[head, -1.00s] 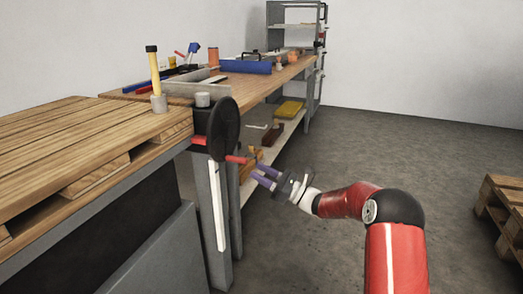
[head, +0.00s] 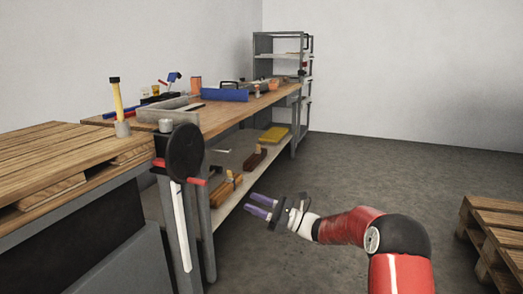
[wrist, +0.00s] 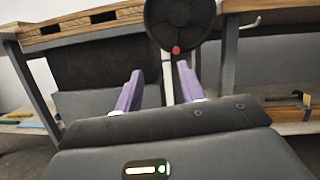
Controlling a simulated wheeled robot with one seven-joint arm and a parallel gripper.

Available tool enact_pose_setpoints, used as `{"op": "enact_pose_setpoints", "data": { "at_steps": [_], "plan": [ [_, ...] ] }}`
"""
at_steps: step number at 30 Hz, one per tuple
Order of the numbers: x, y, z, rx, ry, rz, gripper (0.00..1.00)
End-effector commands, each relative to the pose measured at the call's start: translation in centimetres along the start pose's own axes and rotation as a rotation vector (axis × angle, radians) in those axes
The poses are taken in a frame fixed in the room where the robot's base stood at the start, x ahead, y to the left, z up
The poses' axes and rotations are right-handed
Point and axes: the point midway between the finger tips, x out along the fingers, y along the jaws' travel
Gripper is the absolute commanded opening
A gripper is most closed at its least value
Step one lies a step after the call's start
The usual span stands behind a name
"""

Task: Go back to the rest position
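My gripper (head: 254,204), with two purple fingers, is in the lower middle of the head view. The fingers are apart with nothing between them. They point left toward the bench and stand clear to the right of a black disc (head: 184,153) with a red bar (head: 194,182) at its lower edge. In the wrist view the gripper (wrist: 161,82) shows a gap between its fingers. The black disc (wrist: 180,20) and a pale upright strip stand beyond that gap.
A wooden-topped bench (head: 225,115) with tools runs back along the left. Its lower shelf (head: 228,205) holds wooden pieces and a yellow item (head: 274,134). A metal rack (head: 279,45) stands at the far end. A pallet stack (head: 492,240) is at the right. Floor between is clear.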

Motion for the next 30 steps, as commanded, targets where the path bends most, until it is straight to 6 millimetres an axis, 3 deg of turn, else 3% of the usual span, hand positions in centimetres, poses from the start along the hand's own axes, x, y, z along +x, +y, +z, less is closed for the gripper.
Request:
{"op": "enact_pose_setpoints", "data": {
  "at_steps": [8, 14, 17, 23, 30],
  "plan": [
    [1.3, 4.4, 1.6, -0.123, 0.154, 0.128, 0.4],
    [1.4, 9.3, 3.0, -0.276, 0.326, 0.271, 0.4],
    [0.8, 12.7, 4.0, -0.392, 0.444, 0.373, 0.4],
    [-3.5, 20.1, 6.1, -0.703, 0.734, 0.631, 0.4],
    [-11.7, 27.0, 9.0, -1.081, 1.045, 0.941, 0.4]
  ]
}}
